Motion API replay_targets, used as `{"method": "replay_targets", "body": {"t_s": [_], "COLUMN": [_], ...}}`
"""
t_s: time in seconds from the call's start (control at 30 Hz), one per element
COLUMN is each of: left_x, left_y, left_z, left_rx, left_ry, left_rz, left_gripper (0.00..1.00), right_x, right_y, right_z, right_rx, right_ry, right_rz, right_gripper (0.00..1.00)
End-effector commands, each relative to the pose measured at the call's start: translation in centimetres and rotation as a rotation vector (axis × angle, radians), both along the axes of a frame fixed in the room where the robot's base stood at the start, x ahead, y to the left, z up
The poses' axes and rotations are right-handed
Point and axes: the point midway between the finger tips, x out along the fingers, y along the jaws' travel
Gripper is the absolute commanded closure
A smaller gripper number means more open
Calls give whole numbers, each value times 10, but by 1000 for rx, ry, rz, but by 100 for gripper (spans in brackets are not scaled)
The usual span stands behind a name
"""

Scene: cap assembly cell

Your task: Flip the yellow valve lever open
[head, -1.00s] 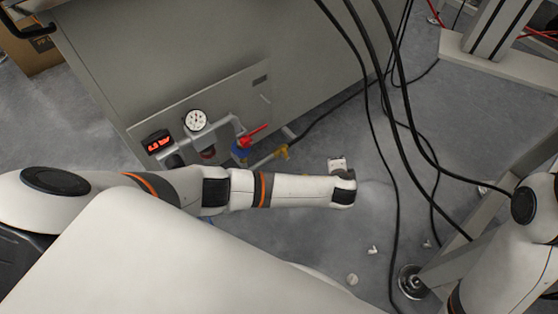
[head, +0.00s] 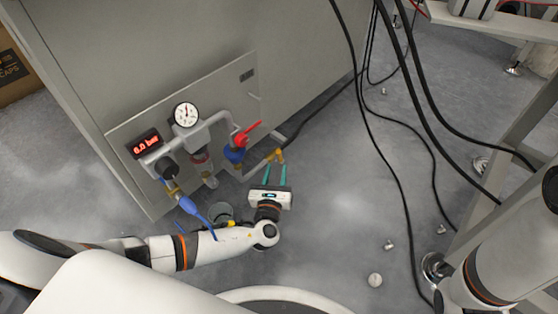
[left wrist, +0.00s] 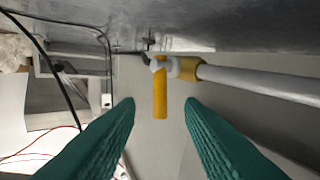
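The yellow valve lever (head: 279,155) is at the end of a grey pipe low on the cabinet's front panel. In the left wrist view the yellow lever (left wrist: 160,95) hangs straight down from a yellow fitting on the pipe. My left gripper (head: 275,167) is open, its two teal fingers pointing at the lever from just in front. In the left wrist view the lever appears between the fingertips of my left gripper (left wrist: 159,106), with gaps on both sides; no contact shows. My right arm is at the right edge, and its gripper is out of view.
A red lever (head: 247,132) and a blue-handled lever (head: 193,208) are on the same panel, with a gauge (head: 186,114) and a display (head: 145,144) reading 6.0 bar. Black cables (head: 379,160) hang on the right. The floor holds a few small pale bits.

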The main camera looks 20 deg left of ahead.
Motion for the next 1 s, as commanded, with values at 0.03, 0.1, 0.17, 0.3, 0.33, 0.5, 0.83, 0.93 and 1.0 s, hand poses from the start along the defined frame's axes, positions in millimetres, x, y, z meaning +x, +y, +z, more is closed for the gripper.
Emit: {"method": "replay_targets", "body": {"t_s": [0.03, 0.1, 0.17, 0.3, 0.33, 0.5, 0.83, 0.93, 1.0], "left_x": [12, 25, 36, 54, 57, 65, 66, 66, 66], "left_y": [3, 6, 9, 13, 13, 16, 16, 15, 15], "left_z": [-4, -5, -4, -3, -3, -1, 0, 0, 0], "left_rx": [0, -1, -1, -2, -2, -2, -3, -3, -3], "left_ry": [-4, -4, -4, -2, -2, 0, 0, 0, 0], "left_rz": [1, 1, 1, 1, 1, 1, 1, 1, 1], "left_gripper": [65, 65, 65, 65, 65, 65, 77, 93, 100], "right_x": [0, 0, 0, 0, 0, 0, 0, 0, 0], "right_y": [0, 0, 0, 0, 0, 0, 0, 0, 0], "right_z": [-12, -19, -24, -34, -35, -38, -37, -37, -37], "right_rx": [0, 0, 0, 0, 0, 0, -1, -1, -1], "right_ry": [0, 0, 0, 0, 0, 0, -1, -1, -1], "right_rz": [0, 0, 0, 0, 0, 0, 0, 0, 0], "right_gripper": [55, 55, 55, 55, 55, 55, 55, 55, 55]}}
